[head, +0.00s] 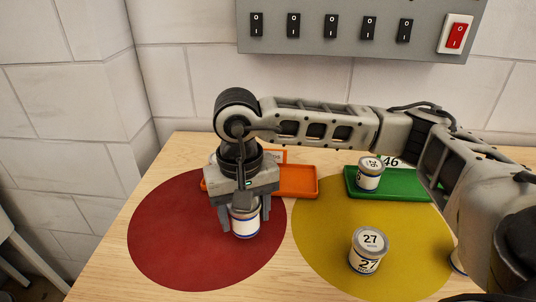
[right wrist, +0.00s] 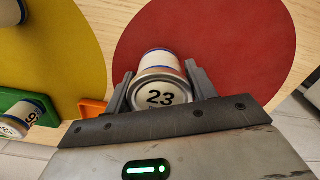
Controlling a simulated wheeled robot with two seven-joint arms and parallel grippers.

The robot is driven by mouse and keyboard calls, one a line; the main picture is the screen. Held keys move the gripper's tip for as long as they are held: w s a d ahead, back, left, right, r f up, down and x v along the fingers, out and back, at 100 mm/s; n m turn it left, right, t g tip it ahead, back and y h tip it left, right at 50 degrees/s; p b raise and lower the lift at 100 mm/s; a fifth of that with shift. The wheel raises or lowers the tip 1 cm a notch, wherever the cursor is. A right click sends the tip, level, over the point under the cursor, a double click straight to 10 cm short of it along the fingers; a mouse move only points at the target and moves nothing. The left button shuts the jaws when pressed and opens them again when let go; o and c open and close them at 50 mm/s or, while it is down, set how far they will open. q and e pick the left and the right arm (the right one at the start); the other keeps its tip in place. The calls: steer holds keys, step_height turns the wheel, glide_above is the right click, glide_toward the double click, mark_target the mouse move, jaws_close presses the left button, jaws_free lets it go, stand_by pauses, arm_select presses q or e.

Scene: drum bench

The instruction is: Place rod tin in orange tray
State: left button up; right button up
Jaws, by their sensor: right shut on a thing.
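My right gripper (head: 239,212) is shut on a white tin (head: 244,222) with blue bands. The tin is over the red disc; I cannot tell whether it touches it. In the right wrist view the tin (right wrist: 160,90) sits between both fingers of the gripper (right wrist: 157,88), and its lid reads 23. No tin in view bears a readable word "rod". The orange tray (head: 301,182) lies behind the gripper, its left part hidden by the gripper. Its visible part is empty. A corner of the tray (right wrist: 93,108) shows in the right wrist view. My left gripper is not in view.
A green tray (head: 397,192) holds a tin (head: 369,174). A tin marked 27 (head: 367,251) stands on the yellow disc (head: 318,240). Another tin (head: 457,262) is mostly hidden by my right arm. A grey switch panel (head: 345,43) is on the wall.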

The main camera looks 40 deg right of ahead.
steer(key=s+d+r+m+b, duration=0.1)
steer(key=s+d+r+m, duration=0.35)
steer(key=m, duration=1.05)
steer(key=s+d+r+m+b, duration=0.15)
steer(key=d+r+m, duration=0.55)
steer(key=m, duration=0.9)
steer(key=p, duration=0.2)
glide_toward(296, 180)
steer(key=shift+s+a+f, duration=0.35)
steer(key=shift+s+f, duration=0.35)
steer(key=shift+s, duration=0.2)
steer(key=shift+w+d+f, duration=0.15)
steer(key=shift+w+f, duration=0.2)
steer(key=shift+f, duration=1.75)
steer(key=shift+f, duration=0.1)
steer(key=o, duration=0.7)
steer(key=shift+f, duration=0.1)
steer(key=shift+o, duration=0.6)
